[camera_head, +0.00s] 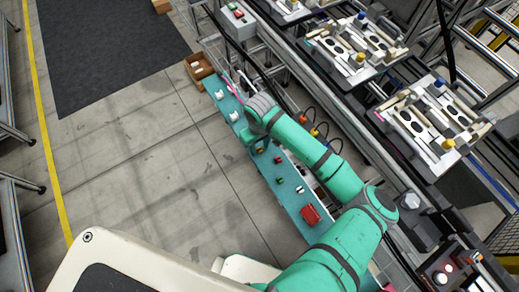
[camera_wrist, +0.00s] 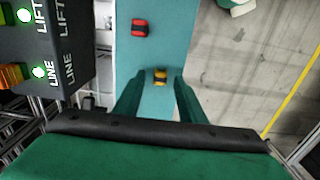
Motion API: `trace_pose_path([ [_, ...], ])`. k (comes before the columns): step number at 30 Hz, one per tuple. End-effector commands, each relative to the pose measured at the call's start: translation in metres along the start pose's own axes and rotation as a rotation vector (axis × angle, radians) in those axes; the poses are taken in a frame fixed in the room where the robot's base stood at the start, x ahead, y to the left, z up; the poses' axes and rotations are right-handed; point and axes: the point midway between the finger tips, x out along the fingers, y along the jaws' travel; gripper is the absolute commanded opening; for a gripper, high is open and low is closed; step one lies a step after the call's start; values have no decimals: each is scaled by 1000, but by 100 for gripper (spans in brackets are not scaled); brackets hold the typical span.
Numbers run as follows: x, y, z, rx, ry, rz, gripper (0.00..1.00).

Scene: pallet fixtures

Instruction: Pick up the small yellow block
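The small yellow block (camera_wrist: 160,77), with a dark mark on top, lies on the teal bench top (camera_wrist: 170,40) in the wrist view. My gripper (camera_wrist: 158,84) is open, its two green fingers apart on either side of the block in the picture.
A red block (camera_wrist: 139,27) lies further along the bench. A box with lit LIFT and LINE buttons (camera_wrist: 45,45) stands at left in the wrist view. Pallet fixtures (camera_head: 420,120) stand at right.

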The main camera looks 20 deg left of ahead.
Motion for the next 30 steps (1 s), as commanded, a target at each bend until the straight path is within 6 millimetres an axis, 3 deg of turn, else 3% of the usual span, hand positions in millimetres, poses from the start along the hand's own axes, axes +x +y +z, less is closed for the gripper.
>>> trace_pose_path([
  [3, 9, 0, 0, 0, -1, 0, 37],
  [11, 11, -1, -1, -2, 0, 0, 34],
  [15, 10, -1, -1, -2, 0, 0, 1],
  [30, 7, 0, 0, 0, 1, 0, 0],
])
